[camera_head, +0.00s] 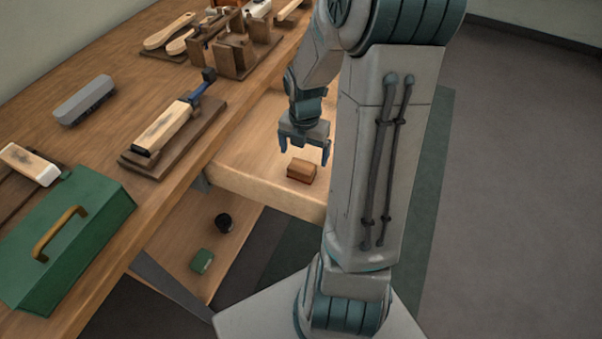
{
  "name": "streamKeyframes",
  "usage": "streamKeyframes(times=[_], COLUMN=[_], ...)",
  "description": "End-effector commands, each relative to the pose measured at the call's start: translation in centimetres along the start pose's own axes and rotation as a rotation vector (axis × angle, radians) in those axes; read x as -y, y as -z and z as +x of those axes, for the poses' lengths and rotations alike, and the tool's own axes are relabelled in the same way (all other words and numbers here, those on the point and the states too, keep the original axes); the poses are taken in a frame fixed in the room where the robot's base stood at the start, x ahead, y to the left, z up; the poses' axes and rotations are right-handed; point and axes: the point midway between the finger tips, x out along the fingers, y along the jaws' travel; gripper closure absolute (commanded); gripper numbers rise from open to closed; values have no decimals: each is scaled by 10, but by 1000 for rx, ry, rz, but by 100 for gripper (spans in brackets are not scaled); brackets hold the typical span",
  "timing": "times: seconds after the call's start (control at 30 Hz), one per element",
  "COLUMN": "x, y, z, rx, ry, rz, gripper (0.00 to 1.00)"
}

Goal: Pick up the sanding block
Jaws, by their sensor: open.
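My gripper (304,155) points down just above and behind the block. Its two blue fingers are spread apart, with nothing seen between them. The fingertips look apart from the block, but the exact gap is hard to judge. My arm hides the right part of this surface.
The bench (120,140) holds a green toolbox (95,215), a grey block (84,100), a clamped wooden piece on a board (165,128), and wooden brushes and racks at the back. A lower shelf holds a dark round item (224,223) and a small green box (202,261).

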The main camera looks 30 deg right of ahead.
Motion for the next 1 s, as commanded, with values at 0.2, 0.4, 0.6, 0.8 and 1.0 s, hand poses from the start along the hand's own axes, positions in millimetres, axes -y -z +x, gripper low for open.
streamKeyframes(times=[0.2, 0.4, 0.6, 0.8, 1.0], x=[0, -4, -6, -6, -6], y=[0, 1, 1, 0, 0], z=[17, 39, 66, 67, 67], rx=[0, -1, -1, 1, 1], ry=[1, 1, 2, 0, 0], rz=[0, -1, 0, 1, 1], gripper=[9, 9, 9, 9, 51])
